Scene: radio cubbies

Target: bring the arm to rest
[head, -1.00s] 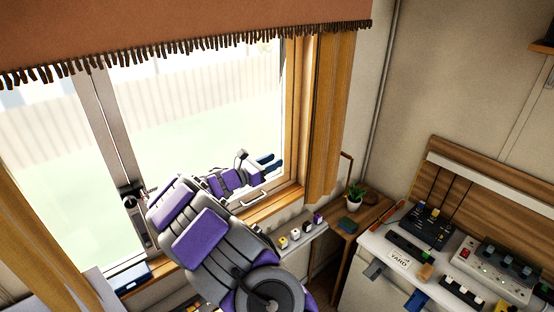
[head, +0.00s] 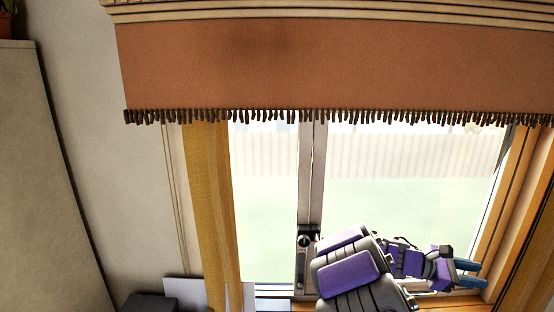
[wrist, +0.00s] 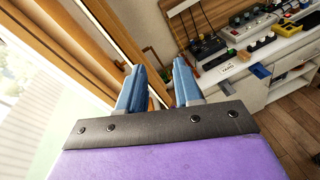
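My gripper (head: 481,274) has two blue fingers and is in front of the lower right part of the window in the head view. In the wrist view my gripper (wrist: 159,66) shows its fingers apart, with nothing held between them. My arm, purple and grey, rises from the bottom edge of the head view and is bent, with the gripper pointing right.
The window (head: 410,200) has a wooden frame, a fringed orange valance (head: 330,65) above and a yellow curtain (head: 210,215) at left. A pale cabinet (head: 40,170) stands far left. The wrist view shows a white counter (wrist: 235,70) with radio gear and some wooden floor (wrist: 290,125).

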